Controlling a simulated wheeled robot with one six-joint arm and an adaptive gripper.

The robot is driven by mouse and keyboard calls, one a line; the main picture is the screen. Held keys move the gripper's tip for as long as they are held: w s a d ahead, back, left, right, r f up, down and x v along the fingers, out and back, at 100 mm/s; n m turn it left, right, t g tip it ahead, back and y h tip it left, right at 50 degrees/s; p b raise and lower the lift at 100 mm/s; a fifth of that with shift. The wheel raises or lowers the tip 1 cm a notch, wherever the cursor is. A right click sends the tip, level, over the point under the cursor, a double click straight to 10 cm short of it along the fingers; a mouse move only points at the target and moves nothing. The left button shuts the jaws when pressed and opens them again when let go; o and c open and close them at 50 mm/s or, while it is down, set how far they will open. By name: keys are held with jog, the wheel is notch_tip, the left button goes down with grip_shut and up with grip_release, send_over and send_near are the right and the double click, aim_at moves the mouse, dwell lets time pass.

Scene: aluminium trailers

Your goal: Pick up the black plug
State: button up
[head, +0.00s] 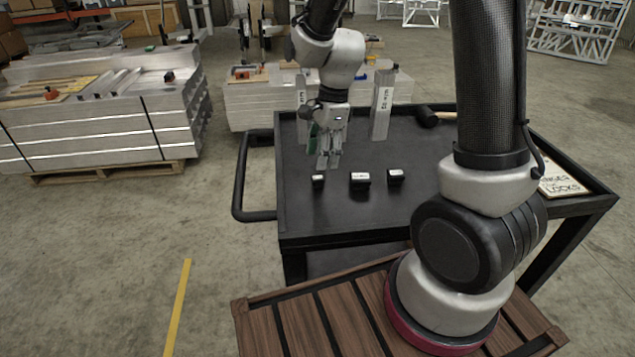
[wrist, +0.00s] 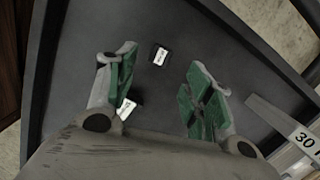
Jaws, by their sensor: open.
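Three small black plugs with white labels lie in a row on the black cart top: a left plug (head: 318,181), a middle plug (head: 360,180) and a right plug (head: 395,177). My gripper (head: 329,160) is above the cart, pointing down, just behind the left and middle plugs. In the wrist view my gripper (wrist: 160,84) is open and empty, with green finger pads. One plug (wrist: 160,54) shows beyond the gap between the fingers. Another plug (wrist: 126,108) sits by the left finger, partly hidden. I cannot tell which of the row these two are.
Two upright labelled aluminium profiles, left (head: 302,120) and right (head: 383,108), stand behind the plugs, near my gripper. A black cylinder (head: 427,116) lies at the back right. A lettered board (head: 562,180) is at the cart's right. The cart top (head: 330,220) is clear in front.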

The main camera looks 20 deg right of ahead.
aim_at(317, 177)
jog(key=shift+w+m, duration=0.15)
jog(key=shift+m, duration=0.45)
jog(key=shift+f, duration=0.15)
jog(key=f, duration=0.2)
jog(key=a+f, duration=0.1)
jog(key=f, duration=0.4)
jog(key=shift+a+f, duration=0.15)
jog(key=shift+f, duration=0.05)
jog(key=shift+c, duration=0.4)
jog(key=c, duration=0.8)
